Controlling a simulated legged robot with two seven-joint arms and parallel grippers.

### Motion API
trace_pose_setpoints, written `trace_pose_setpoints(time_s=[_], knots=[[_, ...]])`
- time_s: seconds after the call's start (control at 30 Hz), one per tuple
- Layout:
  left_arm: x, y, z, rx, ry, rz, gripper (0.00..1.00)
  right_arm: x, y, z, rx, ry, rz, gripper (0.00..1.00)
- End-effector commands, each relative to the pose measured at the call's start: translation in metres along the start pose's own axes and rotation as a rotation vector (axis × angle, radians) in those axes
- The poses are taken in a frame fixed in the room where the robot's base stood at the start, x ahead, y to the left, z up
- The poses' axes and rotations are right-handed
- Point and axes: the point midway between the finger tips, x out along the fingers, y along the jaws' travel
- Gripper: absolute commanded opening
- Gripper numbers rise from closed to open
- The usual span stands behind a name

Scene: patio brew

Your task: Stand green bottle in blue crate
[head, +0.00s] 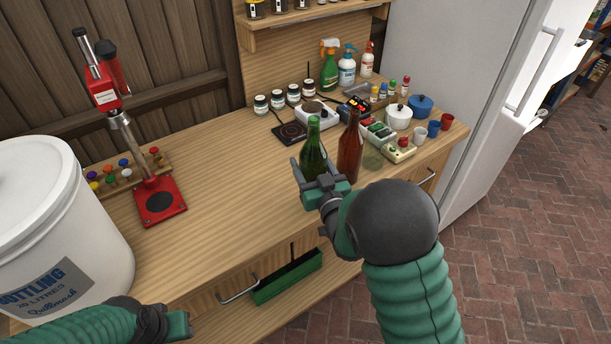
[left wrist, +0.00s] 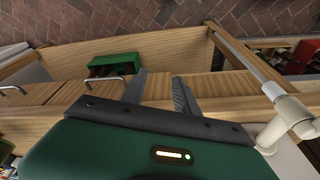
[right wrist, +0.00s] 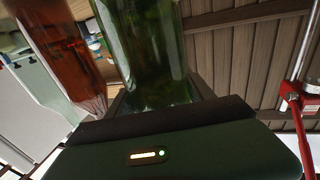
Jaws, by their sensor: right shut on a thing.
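The green bottle (head: 313,150) stands upright at the front part of the wooden bench, just left of a brown bottle (head: 349,150). My right gripper (head: 322,182) is shut on the green bottle's lower body. In the right wrist view the green bottle (right wrist: 145,50) fills the space between the fingers, with the brown bottle (right wrist: 62,50) beside it. The bottle's base is hidden, so I cannot tell whether it touches the bench. My left gripper (head: 182,326) is low at the bench front; its fingers (left wrist: 160,92) are apart and empty. I see no blue crate.
A green box (head: 288,277) sits below the bench top at the front. A white bucket (head: 60,215) and a red bench capper (head: 160,202) stand left. Pots, mugs, jars and a hotplate (head: 303,132) crowd the back right. The bench's middle is clear.

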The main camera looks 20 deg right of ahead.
Motion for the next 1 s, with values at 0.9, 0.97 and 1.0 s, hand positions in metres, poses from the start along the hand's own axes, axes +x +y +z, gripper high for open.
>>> trace_pose_setpoints(time_s=[0.9,0.97,1.0], knots=[[0.003,0.0,0.001,0.0,0.0,0.0,0.36,0.027,0.017,0.039,0.0,0.006,-0.001,0.0],[0.002,0.0,0.001,0.0,0.0,0.0,0.36,0.027,0.017,0.041,0.0,0.0,-0.001,0.67],[0.002,0.0,0.001,0.0,0.0,0.0,0.36,0.027,0.017,0.041,0.0,0.0,-0.001,0.72]])
